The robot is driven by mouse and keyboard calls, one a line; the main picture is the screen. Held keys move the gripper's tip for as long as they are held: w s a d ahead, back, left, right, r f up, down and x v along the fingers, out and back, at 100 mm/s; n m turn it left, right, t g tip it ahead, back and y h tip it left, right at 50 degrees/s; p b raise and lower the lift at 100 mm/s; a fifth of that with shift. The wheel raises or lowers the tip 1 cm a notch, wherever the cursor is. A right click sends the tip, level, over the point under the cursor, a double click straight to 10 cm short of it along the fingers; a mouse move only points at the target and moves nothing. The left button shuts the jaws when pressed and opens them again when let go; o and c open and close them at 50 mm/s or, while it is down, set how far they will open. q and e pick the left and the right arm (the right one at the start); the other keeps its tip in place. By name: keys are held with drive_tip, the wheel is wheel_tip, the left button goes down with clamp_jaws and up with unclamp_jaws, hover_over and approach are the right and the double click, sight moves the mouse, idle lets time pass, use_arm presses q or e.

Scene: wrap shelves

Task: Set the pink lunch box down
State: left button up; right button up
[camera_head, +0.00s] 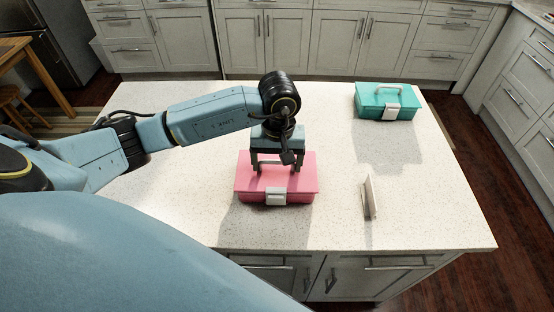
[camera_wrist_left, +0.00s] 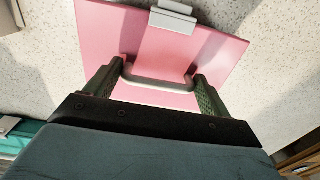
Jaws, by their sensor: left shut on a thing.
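The pink lunch box (camera_head: 277,186) is at the middle of the speckled island counter (camera_head: 170,215), level, with its white latch facing the near edge. My left gripper (camera_head: 273,168) is above it, pointing down, shut on its handle. In the left wrist view the pink lid (camera_wrist_left: 165,45) fills the upper middle, and the grey handle (camera_wrist_left: 157,80) lies between the two fingers of the gripper (camera_wrist_left: 160,72). A shadow falls in front of the box; I cannot tell whether its base touches the counter. My right gripper is not in view.
A teal lunch box (camera_head: 386,101) stands at the counter's far right. A thin cream panel (camera_head: 369,197) stands upright right of the pink box. The counter left of the pink box is clear. Grey cabinets (camera_head: 320,40) line the back.

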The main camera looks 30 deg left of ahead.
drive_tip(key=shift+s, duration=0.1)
use_arm(q)
drive_tip(key=shift+f, duration=0.1)
drive_tip(key=o, duration=1.1)
drive_tip(key=shift+o, duration=1)
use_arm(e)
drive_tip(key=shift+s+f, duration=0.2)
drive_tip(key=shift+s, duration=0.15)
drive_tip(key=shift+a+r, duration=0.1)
use_arm(q)
drive_tip(key=shift+r, duration=0.35)
wheel_tip(320, 180, up, 12)
drive_tip(key=b, duration=0.1)
drive_tip(key=shift+f, duration=0.15)
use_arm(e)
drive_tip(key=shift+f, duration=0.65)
use_arm(q)
drive_tip(key=shift+d, duration=0.1)
